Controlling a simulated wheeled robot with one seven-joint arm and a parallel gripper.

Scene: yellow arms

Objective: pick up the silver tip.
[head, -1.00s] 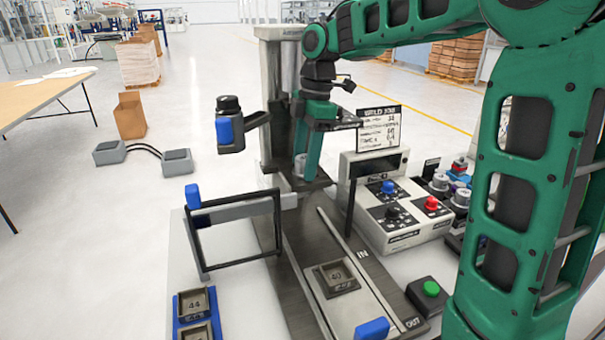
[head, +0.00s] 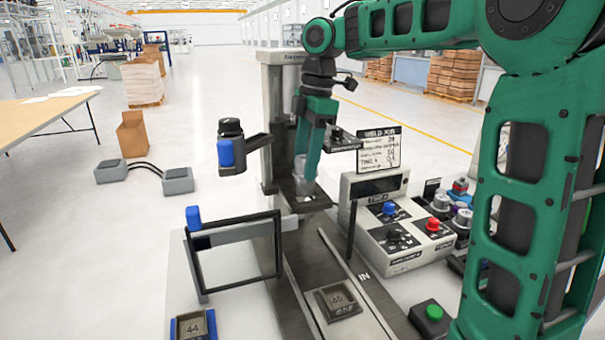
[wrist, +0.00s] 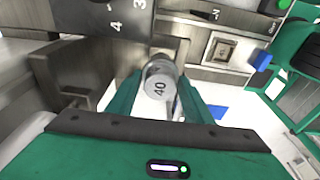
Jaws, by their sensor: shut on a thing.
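The silver tip (wrist: 158,84) is a short round metal cylinder marked 40. In the wrist view it sits between the two green fingers of my gripper (wrist: 160,92), which is shut on it. In the head view my gripper (head: 305,178) points down beside the grey machine column, with the silver tip (head: 303,181) at its fingertips, just above or on a dark plate (head: 312,204). I cannot tell whether the tip touches the plate.
A grey column (head: 283,110) stands right behind my gripper. A black frame (head: 236,252) is in front to the left, a control box (head: 400,235) with knobs to the right. A rail with a block marked 40 (head: 338,302) runs toward me.

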